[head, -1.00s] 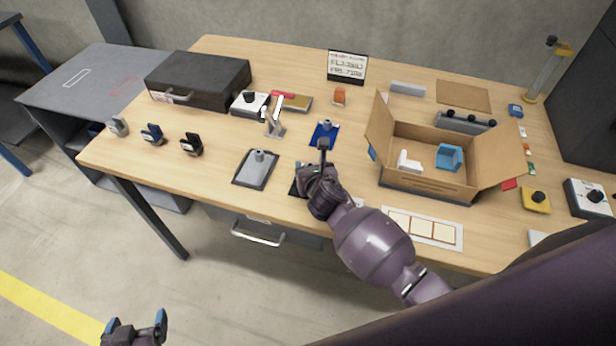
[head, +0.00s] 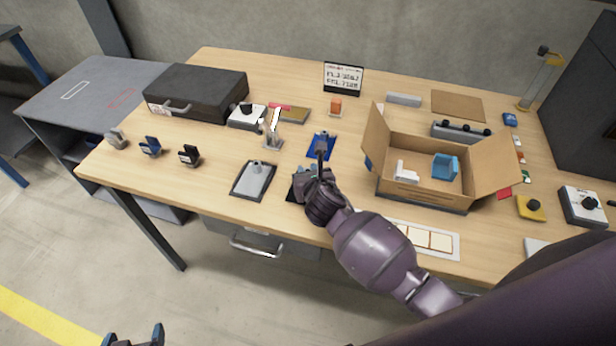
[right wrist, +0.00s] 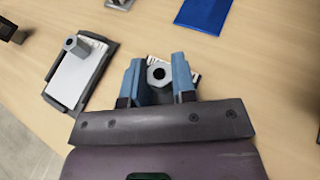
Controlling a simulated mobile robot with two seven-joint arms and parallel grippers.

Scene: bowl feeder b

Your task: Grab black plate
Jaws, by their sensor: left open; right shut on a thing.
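The black plate (head: 294,190) lies near the table's front edge in the head view, mostly hidden under my right gripper (head: 308,178). In the right wrist view, my right gripper (right wrist: 158,80) has its blue fingers on either side of a grey post (right wrist: 158,74) with a dark hole, and is shut on it. The post stands on the plate, most of which is hidden by the gripper there. My left gripper (head: 135,338) is open and empty, low at the left, off the table and partly cut by the frame.
A grey plate with a post (head: 253,180) lies just left of my right gripper. A blue plate (head: 319,150) lies behind it. An open cardboard box (head: 425,188) stands to the right, a white card strip (head: 440,242) in front of it. A black case (head: 196,90) sits back left.

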